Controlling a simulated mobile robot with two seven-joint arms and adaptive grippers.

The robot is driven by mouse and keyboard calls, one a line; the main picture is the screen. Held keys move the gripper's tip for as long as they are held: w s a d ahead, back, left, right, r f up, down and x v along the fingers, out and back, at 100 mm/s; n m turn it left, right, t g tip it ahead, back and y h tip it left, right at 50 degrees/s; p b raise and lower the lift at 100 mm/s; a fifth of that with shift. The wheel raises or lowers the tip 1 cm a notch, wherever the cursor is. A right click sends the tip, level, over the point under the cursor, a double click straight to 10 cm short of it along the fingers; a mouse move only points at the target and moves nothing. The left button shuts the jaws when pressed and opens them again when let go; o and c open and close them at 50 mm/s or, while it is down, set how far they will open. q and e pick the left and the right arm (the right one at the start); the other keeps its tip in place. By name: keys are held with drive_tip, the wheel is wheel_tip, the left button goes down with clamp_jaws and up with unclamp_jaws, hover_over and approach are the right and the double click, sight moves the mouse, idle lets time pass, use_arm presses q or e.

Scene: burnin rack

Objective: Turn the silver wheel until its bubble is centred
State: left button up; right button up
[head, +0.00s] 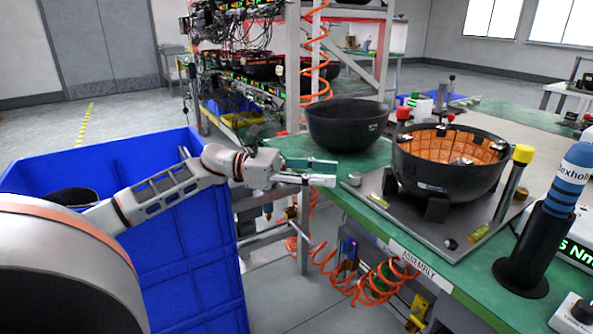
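A metal plate (408,222) on the green bench carries a black bowl (447,190) with an orange lit inside. A small silver knob (450,243) sits near the plate's front corner, beside a yellow vial (480,233); it may be the silver wheel. Another yellow vial (378,200) lies near the left edge by a second small silver knob (355,179). The bubbles are too small to make out. My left gripper (335,174) is over the bench's left edge, left of the plate, apart from it. Its fingers look spread and empty. My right gripper is out of view.
A second black bowl (347,126) stands behind my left gripper. A yellow-topped post (513,180) and a blue-topped tool in a black holder (545,222) stand to the right. A blue bin (190,222) is at left. Orange coiled hose (372,284) hangs below the bench edge.

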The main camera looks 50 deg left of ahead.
use_arm(q)
drive_tip(key=v, duration=0.7)
drive_tip(key=shift+r, duration=0.1)
